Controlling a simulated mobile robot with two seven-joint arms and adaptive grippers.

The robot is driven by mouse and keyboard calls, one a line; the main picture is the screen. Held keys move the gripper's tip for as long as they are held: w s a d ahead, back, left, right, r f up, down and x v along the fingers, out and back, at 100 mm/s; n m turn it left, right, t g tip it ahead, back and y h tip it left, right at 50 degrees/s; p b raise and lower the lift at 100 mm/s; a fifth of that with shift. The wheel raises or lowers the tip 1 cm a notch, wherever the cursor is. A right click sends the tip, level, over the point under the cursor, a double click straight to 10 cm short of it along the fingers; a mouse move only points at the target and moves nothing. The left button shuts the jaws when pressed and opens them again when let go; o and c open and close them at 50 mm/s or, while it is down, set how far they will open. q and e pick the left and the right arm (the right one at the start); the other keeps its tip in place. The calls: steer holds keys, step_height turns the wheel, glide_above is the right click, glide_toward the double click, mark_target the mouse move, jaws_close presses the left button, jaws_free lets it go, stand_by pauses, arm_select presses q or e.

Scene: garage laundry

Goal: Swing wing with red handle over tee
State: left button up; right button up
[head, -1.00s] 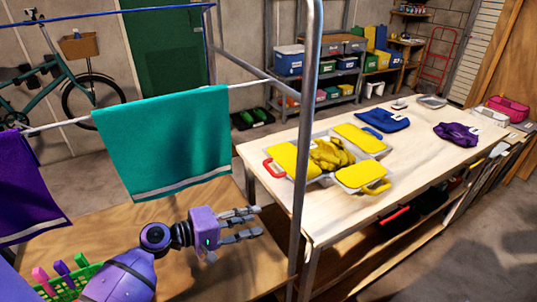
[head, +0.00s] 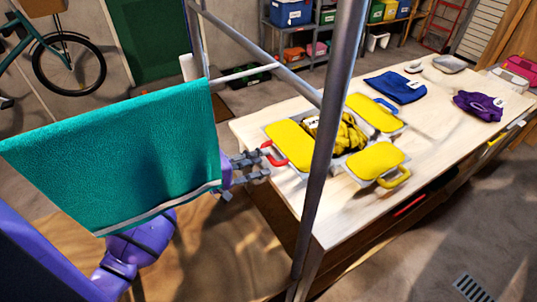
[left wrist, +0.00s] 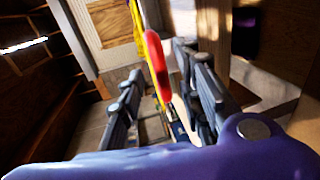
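A folding board lies on the pale wooden table with several yellow wings. The wing with the red handle (head: 289,143) is flat on the left side, its red handle (head: 275,158) jutting out past the table's left edge. The crumpled yellow tee (head: 350,134) with a white tag lies in the middle of the board. My left gripper (head: 262,168) is open at the red handle. In the left wrist view, the red handle (left wrist: 157,65) appears between the two open fingers (left wrist: 160,80); contact cannot be told. My right gripper is not in view.
A grey metal post (head: 328,150) stands in front of the board. Wings with a blue handle (head: 387,104) and a yellow handle (head: 395,178), blue cloth (head: 397,87) and purple cloth (head: 480,105) lie further right.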

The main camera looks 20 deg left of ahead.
mark_target(269, 157)
arm_select(q)
steer(key=shift+x, duration=2)
steer(key=shift+a, duration=0.1)
jaws_close()
